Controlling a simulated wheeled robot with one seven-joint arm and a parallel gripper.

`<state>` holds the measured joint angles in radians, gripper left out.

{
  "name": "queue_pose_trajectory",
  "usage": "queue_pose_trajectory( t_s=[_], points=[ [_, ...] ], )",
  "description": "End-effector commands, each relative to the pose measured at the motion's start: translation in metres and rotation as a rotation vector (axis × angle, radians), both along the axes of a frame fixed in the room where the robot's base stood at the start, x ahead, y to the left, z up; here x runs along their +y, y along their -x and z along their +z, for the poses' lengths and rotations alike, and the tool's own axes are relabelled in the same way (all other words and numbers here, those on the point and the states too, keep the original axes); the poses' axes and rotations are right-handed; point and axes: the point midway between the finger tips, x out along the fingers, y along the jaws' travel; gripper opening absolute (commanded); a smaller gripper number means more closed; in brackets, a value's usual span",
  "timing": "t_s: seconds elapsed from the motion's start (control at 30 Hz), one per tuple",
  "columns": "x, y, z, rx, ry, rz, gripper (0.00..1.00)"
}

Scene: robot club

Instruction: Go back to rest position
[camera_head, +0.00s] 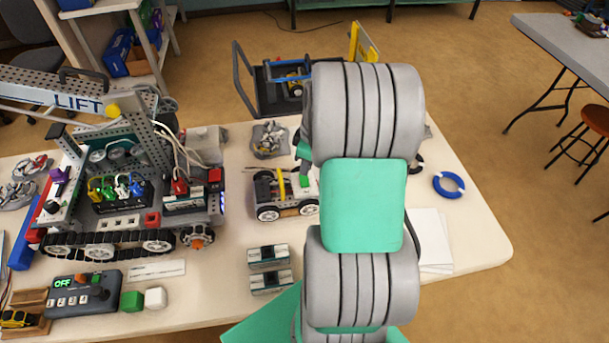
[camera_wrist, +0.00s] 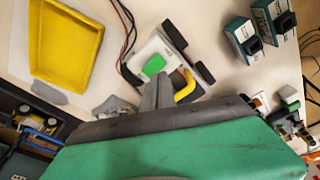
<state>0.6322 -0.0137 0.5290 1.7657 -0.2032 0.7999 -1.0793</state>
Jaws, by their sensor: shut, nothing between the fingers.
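My arm, grey and green, rises through the middle of the head view and hides part of the table behind it. My gripper (camera_wrist: 158,90) shows in the wrist view with its fingers together and nothing between them. It is over the table near a small wheeled robot with a green button (camera_wrist: 154,66) and a yellow part. That small robot (camera_head: 283,193) also shows in the head view, just left of my arm. I cannot tell the exact gap between my fingertips and it.
A large tracked LIFT robot (camera_head: 120,222) fills the table's left side. A control box (camera_head: 84,296), green block (camera_head: 132,300) and white block (camera_head: 156,298) lie in front. A blue ring (camera_head: 448,185) is at right. A yellow tray (camera_wrist: 65,42) shows in the wrist view.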

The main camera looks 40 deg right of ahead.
Motion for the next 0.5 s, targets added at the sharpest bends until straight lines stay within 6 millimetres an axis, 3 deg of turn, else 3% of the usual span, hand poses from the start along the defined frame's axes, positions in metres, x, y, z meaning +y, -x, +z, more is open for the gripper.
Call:
queue_pose_trajectory(
  t_s=[0.2, 0.5],
  points=[
    [0.000, 0.000, 0.023, -0.001, 0.000, 0.000, 0.00],
    [0.000, 0.000, 0.024, 0.000, 0.000, 0.000, 0.00]
  ],
)
